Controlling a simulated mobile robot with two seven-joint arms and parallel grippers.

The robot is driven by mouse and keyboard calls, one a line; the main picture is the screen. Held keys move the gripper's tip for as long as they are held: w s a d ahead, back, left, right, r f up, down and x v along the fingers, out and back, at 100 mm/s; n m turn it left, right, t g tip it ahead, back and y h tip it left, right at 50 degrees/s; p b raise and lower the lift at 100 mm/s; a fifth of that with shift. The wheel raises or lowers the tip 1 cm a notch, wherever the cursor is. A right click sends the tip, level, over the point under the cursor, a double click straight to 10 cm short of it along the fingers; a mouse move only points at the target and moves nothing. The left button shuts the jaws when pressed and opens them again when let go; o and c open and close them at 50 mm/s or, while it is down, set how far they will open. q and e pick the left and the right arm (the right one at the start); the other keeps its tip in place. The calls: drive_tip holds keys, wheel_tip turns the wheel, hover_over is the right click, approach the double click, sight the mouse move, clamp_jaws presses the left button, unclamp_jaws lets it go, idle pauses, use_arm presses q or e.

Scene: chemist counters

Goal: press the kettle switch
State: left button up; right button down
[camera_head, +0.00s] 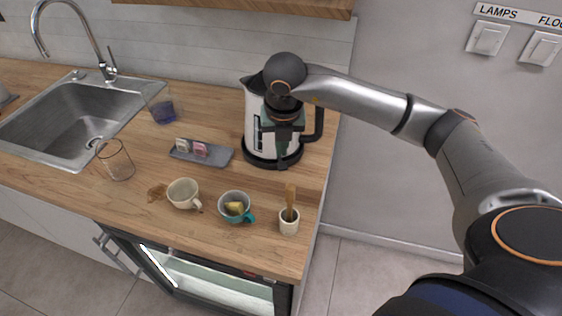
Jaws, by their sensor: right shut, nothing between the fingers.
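The kettle (251,124) has a white body, a dark lid and spout at the upper left, and a black handle (318,125) on its right. It stands upright on a black base (262,161) on the wooden counter. My right gripper (282,160) points down in front of the kettle, near the lower part of its body, and is shut and empty. The gripper and wrist cover much of the kettle, and I cannot make out the switch. Whether the fingertips touch the kettle or base cannot be told. My left gripper is not in view.
On the counter (140,195) are a grey tray (222,157) with small packets, a cream cup (183,193), a teal cup (236,207), a white pot (289,221) with wooden sticks, a clear glass (116,161) and a glass of blue liquid (163,108). A sink (72,128) is at left.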

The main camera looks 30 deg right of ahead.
sight(283, 167)
drive_tip(key=shift+d+r, duration=0.15)
drive_tip(key=shift+d, duration=0.1)
drive_tip(key=shift+b+x, duration=1.85)
drive_tip(key=shift+x, duration=1.7)
